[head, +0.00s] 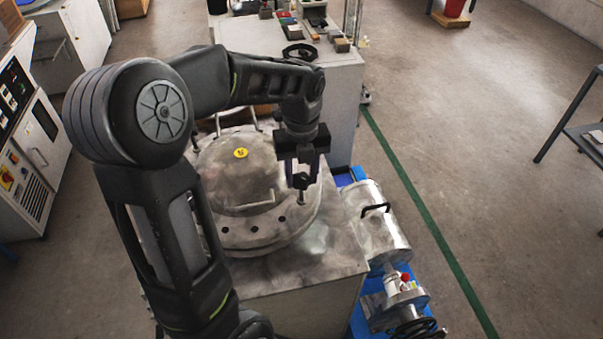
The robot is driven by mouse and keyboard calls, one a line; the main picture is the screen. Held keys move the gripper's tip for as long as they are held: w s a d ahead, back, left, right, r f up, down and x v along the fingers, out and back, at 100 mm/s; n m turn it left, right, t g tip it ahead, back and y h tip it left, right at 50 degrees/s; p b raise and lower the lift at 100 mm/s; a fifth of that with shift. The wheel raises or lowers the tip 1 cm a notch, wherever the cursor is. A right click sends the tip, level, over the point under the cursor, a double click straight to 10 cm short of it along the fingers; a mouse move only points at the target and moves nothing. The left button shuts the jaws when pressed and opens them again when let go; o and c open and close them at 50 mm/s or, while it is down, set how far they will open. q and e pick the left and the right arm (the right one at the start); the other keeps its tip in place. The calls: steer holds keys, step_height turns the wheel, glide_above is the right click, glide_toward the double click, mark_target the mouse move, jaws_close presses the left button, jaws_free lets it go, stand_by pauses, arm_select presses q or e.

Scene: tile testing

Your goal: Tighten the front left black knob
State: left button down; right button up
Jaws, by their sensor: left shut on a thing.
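A round metal lid (224,172) with a yellow sticker sits on top of a grey metal machine (325,262). My left gripper (301,181) points down over the right part of the lid's rim. It is shut on a small dark knob (301,182), mostly hidden between the fingers. A metal bolt (301,198) shows just below the fingertips. Several dark holes sit along the front of the rim. My left arm covers the left part of the lid, so any knob there is hidden. My right gripper is not in view.
A metal cylinder (378,232) with a black handle and a valve wheel (418,328) stands close to the machine's right. A grey cabinet (345,85) with small blocks on top is behind. A control cabinet (22,140) is at left.

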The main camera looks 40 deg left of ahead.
arm_select(q)
steer(key=c, duration=0.9)
jaws_free()
steer(key=shift+o, duration=0.2)
step_height(320, 180, up, 8)
steer(key=shift+f, duration=0.1)
